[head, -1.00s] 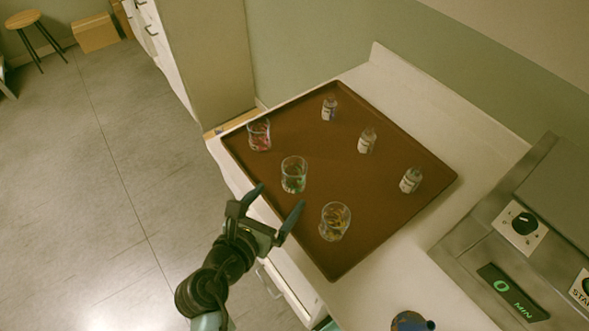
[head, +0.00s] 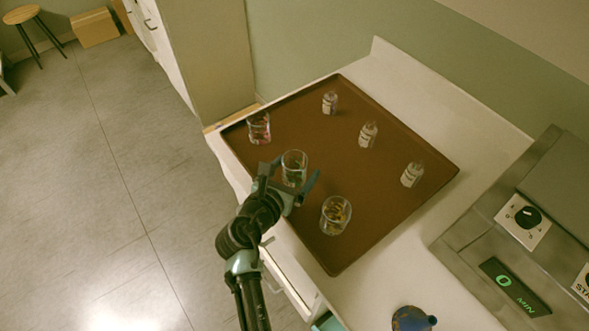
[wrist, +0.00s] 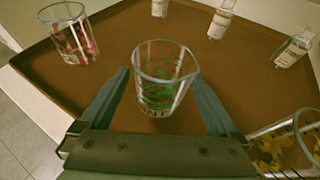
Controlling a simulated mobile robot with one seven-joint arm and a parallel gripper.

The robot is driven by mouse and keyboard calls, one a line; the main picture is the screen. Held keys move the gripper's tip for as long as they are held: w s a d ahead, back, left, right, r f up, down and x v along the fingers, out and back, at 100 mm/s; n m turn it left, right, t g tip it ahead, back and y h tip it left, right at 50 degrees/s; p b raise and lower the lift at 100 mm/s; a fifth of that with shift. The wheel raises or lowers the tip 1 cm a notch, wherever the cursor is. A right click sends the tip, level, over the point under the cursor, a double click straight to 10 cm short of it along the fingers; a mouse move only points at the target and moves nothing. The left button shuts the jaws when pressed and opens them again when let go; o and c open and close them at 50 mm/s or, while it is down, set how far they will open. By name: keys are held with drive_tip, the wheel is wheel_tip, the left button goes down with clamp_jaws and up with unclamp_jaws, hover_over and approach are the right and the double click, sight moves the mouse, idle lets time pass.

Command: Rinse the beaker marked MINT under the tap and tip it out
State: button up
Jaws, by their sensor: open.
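The beaker with green marks (head: 293,170) stands upright on the brown tray, in the middle of a row of three glass beakers. In the wrist view the same beaker (wrist: 163,82) sits between my two fingers, with lettering low on its front that I read only in part, ending like "NT". My gripper (head: 293,177) is open, one finger on each side of this beaker, with gaps visible between the fingers and the glass. In the wrist view my gripper (wrist: 162,95) points forward over the tray. No tap shows in these frames.
A beaker with red marks (head: 259,128) stands to the left, one with yellow marks (head: 335,215) to the right. Three small bottles (head: 368,135) stand at the tray's back. The tray (head: 400,215) lies on a white counter beside a metal appliance (head: 500,215). A blue-topped object (head: 411,319) sits in front.

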drive_tip(key=shift+c, duration=0.2)
drive_tip(key=c, duration=1.4)
